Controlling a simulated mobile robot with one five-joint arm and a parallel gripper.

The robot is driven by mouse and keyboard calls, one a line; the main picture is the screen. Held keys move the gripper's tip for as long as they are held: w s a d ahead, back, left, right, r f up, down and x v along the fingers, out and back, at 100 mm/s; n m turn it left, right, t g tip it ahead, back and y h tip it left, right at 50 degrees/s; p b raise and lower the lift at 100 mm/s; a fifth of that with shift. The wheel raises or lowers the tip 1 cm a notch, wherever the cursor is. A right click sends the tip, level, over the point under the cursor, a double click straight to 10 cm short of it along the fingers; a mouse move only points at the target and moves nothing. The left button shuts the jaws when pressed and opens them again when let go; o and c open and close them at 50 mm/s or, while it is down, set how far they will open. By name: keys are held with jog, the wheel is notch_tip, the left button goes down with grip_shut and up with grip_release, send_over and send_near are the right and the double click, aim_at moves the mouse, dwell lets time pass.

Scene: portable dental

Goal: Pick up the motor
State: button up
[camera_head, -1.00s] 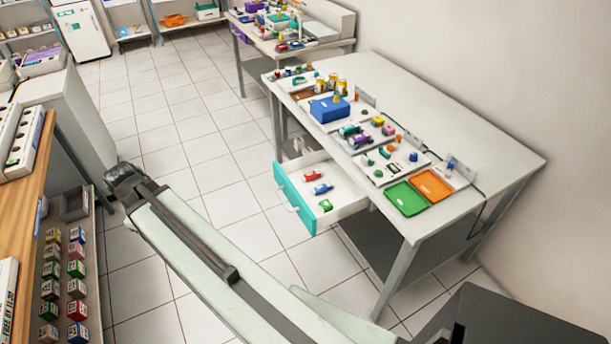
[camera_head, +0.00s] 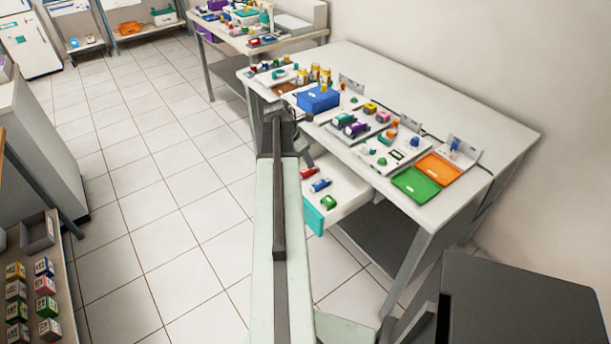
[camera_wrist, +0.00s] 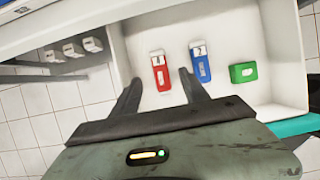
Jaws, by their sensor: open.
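I cannot tell for sure which item is the motor. The open drawer (camera_wrist: 281,108) holds a red item with a silver end (camera_wrist: 160,72), a blue item with a silver end (camera_wrist: 200,64) and a green block (camera_wrist: 243,72). In the head view the red item (camera_head: 308,173), blue item (camera_head: 320,185) and green block (camera_head: 328,202) lie in the drawer below the table top. My gripper (camera_wrist: 160,76) is open and empty above the drawer. In the wrist view the red item appears between its fingertips and the blue one just beyond the right finger.
The table (camera_head: 440,115) carries a blue box (camera_head: 318,98), a green tray (camera_head: 416,184), an orange tray (camera_head: 438,169) and several small parts. The drawer's teal front (camera_head: 313,218) sticks out over open tiled floor. A shelf with small boxes (camera_head: 45,285) stands at the left.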

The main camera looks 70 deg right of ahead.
aim_at(308, 170)
jog(key=b+x, duration=0.1)
jog(key=x, duration=0.1)
jog(key=b+x, duration=0.2)
jog(key=a+b+x, duration=0.1)
jog(key=b+x, duration=0.1)
jog(key=shift+w+f, duration=0.25)
jog(key=shift+w, duration=0.05)
jog(key=shift+s+d+f, duration=0.1)
jog(key=shift+d+f, duration=0.1)
jog(key=shift+f, duration=0.05)
jog(key=shift+r, duration=0.2)
jog(key=shift+f+b, duration=0.25)
jog(key=shift+b, duration=0.05)
grip_shut()
